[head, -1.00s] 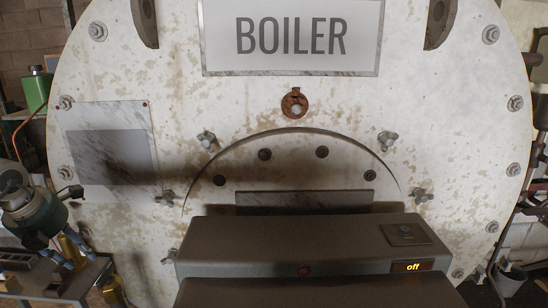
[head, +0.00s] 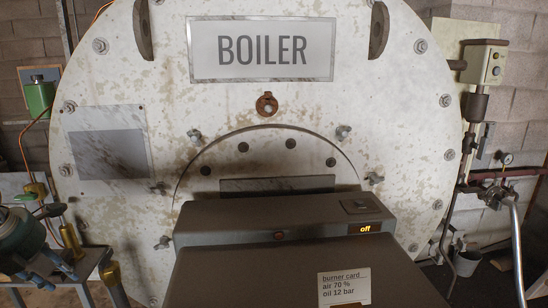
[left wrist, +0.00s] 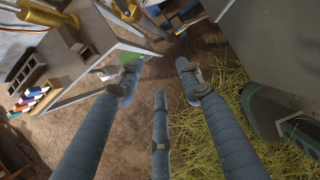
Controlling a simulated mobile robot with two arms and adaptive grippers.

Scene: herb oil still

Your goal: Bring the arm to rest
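My left gripper (head: 48,272) shows at the lower left edge of the head view, beside the left side of the boiler. In the left wrist view my left gripper (left wrist: 160,82) has its blue-grey fingers spread apart, with nothing between them. It hangs above a brown floor and some yellow straw (left wrist: 205,130). My right gripper is in neither view. The big round boiler front (head: 400,120) fills the middle of the head view. Its sign (head: 262,50) reads BOILER.
The dark burner box (head: 285,218) juts out from the boiler, its display (head: 366,228) reading "off". A burner card (head: 344,288) lies on the cover in front. Pipes and a control box (head: 484,64) are on the right wall. A metal-framed table (head: 92,262) stands at left.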

